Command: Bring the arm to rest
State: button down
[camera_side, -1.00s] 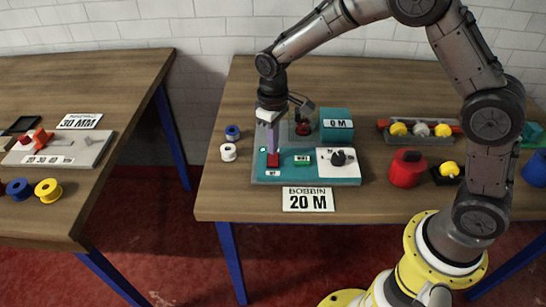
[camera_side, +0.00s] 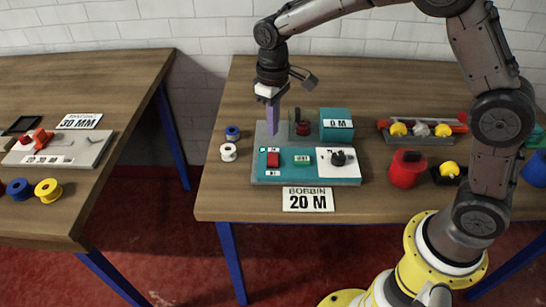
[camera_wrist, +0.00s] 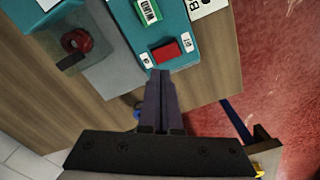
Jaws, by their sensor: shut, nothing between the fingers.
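My gripper (camera_side: 272,127) is shut and empty, with its purple-grey fingers pointing down above the back left part of the teal winding machine (camera_side: 310,178). In the wrist view the closed fingers (camera_wrist: 160,75) point toward the machine's edge by the red block (camera_wrist: 166,52). The red block (camera_side: 273,159) sits on the teal panel, apart from the fingertips in the side view. The arm is raised over the table.
A white spool (camera_side: 228,152) and a blue spool (camera_side: 232,132) stand left of the machine. A "BOBBIN 20 M" sign (camera_side: 308,199) lies in front. A red container (camera_side: 407,170) and a tray with balls (camera_side: 420,134) are to the right. A second table (camera_side: 60,225) is at left, past a gap.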

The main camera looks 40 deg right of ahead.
jog(key=s+d+r+m+t, duration=0.1)
jog(key=s+d+r+t, duration=0.15)
jog(key=s+r, duration=0.45)
jog(key=s+d+r+m+t, duration=0.1)
jog(key=s+d+r+t, duration=0.15)
jog(key=s+r, duration=0.45)
jog(key=s+d+f, duration=0.1)
jog(key=s, duration=0.5)
jog(key=s+d+f+m, duration=0.1)
jog(key=s+d+f, duration=0.1)
jog(key=s, duration=0.5)
jog(key=shift+s+t, duration=0.15)
jog(key=shift+t, duration=0.15)
